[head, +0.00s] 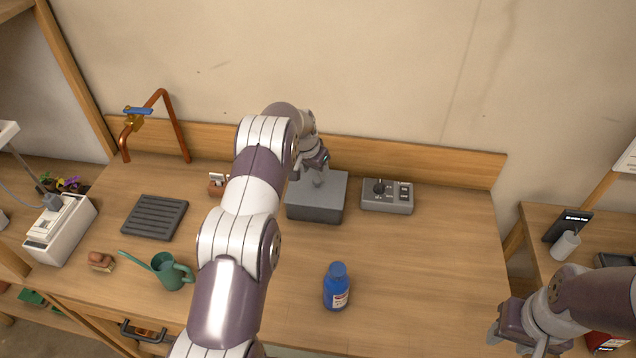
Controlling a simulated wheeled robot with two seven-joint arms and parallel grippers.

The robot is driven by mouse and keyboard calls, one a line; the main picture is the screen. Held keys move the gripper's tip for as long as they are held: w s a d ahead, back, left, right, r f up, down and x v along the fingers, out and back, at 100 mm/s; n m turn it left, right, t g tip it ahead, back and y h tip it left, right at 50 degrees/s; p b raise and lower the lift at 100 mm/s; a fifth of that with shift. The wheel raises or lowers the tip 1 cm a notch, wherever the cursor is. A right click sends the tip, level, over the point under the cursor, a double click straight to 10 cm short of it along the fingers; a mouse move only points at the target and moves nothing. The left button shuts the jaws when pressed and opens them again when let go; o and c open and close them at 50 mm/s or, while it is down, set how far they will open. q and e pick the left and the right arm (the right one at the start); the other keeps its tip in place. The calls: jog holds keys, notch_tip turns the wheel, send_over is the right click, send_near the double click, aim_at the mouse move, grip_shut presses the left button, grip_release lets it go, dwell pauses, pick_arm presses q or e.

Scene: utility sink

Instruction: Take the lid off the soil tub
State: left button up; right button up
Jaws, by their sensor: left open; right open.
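The soil tub (314,213) is a grey box toward the back of the wooden bench, right of the middle joint of my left arm. Its flat grey lid (333,187) is on top, with a small knob (317,181) near the middle. My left gripper (316,171) is open and points down right at the knob; whether its fingers touch or surround the knob I cannot tell. My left arm hides part of the bench to the left of the tub. My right gripper (513,345) is open and empty at the lower right, off the bench's right front corner.
A grey control box (387,197) stands right of the tub. A blue bottle (337,287) stands in front. A green watering can (171,271), a brush (101,261) and a dark slatted tray (154,217) are left. The bench's right part is clear.

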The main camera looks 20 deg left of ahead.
aim_at(317, 179)
pick_arm(q)
jog(key=p+x, duration=0.2)
jog(key=x, duration=0.1)
jog(key=shift+f, duration=0.4)
jog(key=shift+w+a+f, duration=0.1)
jog(key=shift+w+f, duration=0.05)
jog(key=shift+f, duration=0.25)
jog(key=c, duration=0.3)
grip_shut()
jog(key=shift+r+b, duration=0.4)
jog(key=shift+b, duration=0.05)
notch_tip(317, 179, up, 3)
jog(key=shift+r+b, duration=0.1)
jog(key=shift+b, duration=1.1)
jog(key=s+d+r+b, duration=0.3)
jog(key=s+d+r, duration=0.3)
jog(key=d, duration=0.4)
jog(key=shift+s+r+b, duration=0.2)
jog(key=shift+r+b, duration=0.15)
jog(key=shift+r, duration=0.2)
